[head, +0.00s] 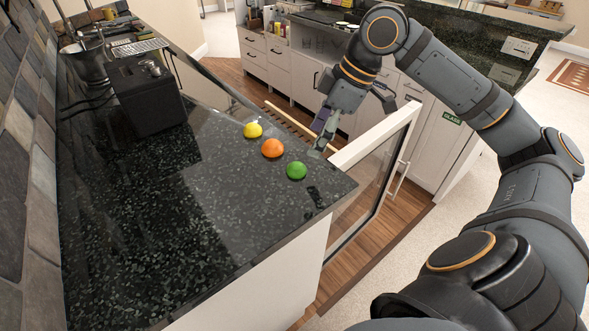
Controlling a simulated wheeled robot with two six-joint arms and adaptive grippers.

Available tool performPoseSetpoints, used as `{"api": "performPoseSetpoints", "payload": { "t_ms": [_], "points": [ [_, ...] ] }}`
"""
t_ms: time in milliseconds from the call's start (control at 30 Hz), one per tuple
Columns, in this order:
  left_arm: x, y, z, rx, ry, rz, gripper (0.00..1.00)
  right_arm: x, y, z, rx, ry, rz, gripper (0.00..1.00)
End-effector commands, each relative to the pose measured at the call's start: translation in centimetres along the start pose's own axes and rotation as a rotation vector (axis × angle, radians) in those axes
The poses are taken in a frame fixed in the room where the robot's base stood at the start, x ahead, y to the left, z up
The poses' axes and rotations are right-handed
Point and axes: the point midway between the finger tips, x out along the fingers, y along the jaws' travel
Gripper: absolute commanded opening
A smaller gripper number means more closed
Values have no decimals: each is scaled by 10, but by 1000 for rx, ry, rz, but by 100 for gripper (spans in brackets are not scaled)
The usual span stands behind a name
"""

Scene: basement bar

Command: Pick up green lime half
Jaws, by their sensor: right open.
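The green lime half (297,170) lies on the dark speckled counter (220,220), close to its right edge. It looks like a small bright green dome. My right gripper (319,147) is open and empty, pointing down just behind and to the right of the lime half, apart from it. An orange half (273,148) and a yellow lemon half (253,130) lie in a row behind the lime half. My left gripper is not in view.
A black box-shaped appliance (145,95) stands at the back left of the counter, beside the stone wall (22,130). A glass-fronted door (370,175) stands open right of the counter. The counter's front part is clear.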

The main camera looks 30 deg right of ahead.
Motion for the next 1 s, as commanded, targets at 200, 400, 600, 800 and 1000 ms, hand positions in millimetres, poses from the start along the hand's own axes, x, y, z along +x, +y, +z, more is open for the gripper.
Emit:
{"api": "performPoseSetpoints", "payload": {
  "t_ms": [200, 400, 600, 800, 1000],
  "points": [
    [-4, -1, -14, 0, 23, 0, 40, 35, 0, 0, 0, 0, -4, 73],
    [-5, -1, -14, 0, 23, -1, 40, 42, 0, 0, 0, 0, -2, 73],
    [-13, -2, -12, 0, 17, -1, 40, 72, 5, 1, 2, 3, -7, 73],
    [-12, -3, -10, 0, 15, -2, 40, 91, 5, 2, 0, 1, -1, 73],
    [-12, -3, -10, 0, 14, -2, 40, 92, 6, 2, 0, -1, 0, 73]
  ]
}}
